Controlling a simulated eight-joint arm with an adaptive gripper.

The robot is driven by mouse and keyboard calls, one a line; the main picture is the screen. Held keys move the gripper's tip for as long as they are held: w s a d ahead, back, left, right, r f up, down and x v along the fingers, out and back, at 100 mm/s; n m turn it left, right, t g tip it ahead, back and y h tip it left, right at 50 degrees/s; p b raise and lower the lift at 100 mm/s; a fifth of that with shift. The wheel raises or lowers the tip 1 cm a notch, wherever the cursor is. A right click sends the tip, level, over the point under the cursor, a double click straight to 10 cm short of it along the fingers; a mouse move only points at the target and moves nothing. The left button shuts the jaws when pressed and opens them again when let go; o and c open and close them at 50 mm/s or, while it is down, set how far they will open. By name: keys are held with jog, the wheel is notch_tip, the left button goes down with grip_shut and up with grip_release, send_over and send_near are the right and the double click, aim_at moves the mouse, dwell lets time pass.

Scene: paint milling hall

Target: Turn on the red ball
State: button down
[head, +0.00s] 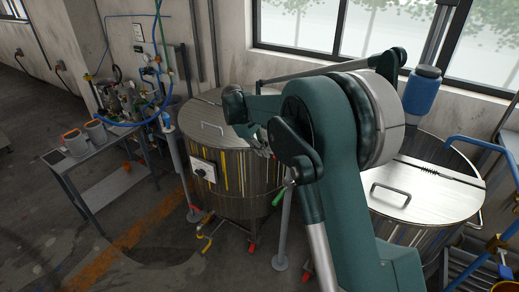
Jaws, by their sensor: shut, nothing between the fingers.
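No plain red ball stands out, and I cannot tell which red part is the ball valve. A small red part (252,248) shows low under the middle steel tank (232,180). A red lever (208,218) with a yellow handle (207,242) below it shows at that tank's lower left. Another red part (307,267) is partly hidden behind my arm. My gripper (264,150) is shut and empty in front of the middle tank's upper side, partly hidden by my arm and small in the view.
A second steel tank (425,190) stands at the right, partly behind my arm. A green handle (279,196) is near a grey post (284,235). A metal table (115,160) with grey-orange containers (75,141) stands at the left. The floor at front left is clear.

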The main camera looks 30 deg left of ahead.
jog(key=shift+s+d+r, duration=0.1)
jog(key=shift+d+r, duration=0.2)
jog(key=shift+d, duration=0.2)
jog(key=shift+s+d+r, duration=0.1)
jog(key=shift+d+r, duration=0.2)
jog(key=shift+d, duration=0.2)
jog(key=shift+r+b, duration=0.65)
jog(key=shift+r, duration=0.1)
dwell(0.4)
jog(key=shift+r+b, duration=0.3)
jog(key=shift+r, duration=0.1)
jog(key=shift+w+r+b, duration=0.2)
jog(key=shift+r+b, duration=0.2)
jog(key=shift+r, duration=0.75)
jog(key=shift+r, duration=0.6)
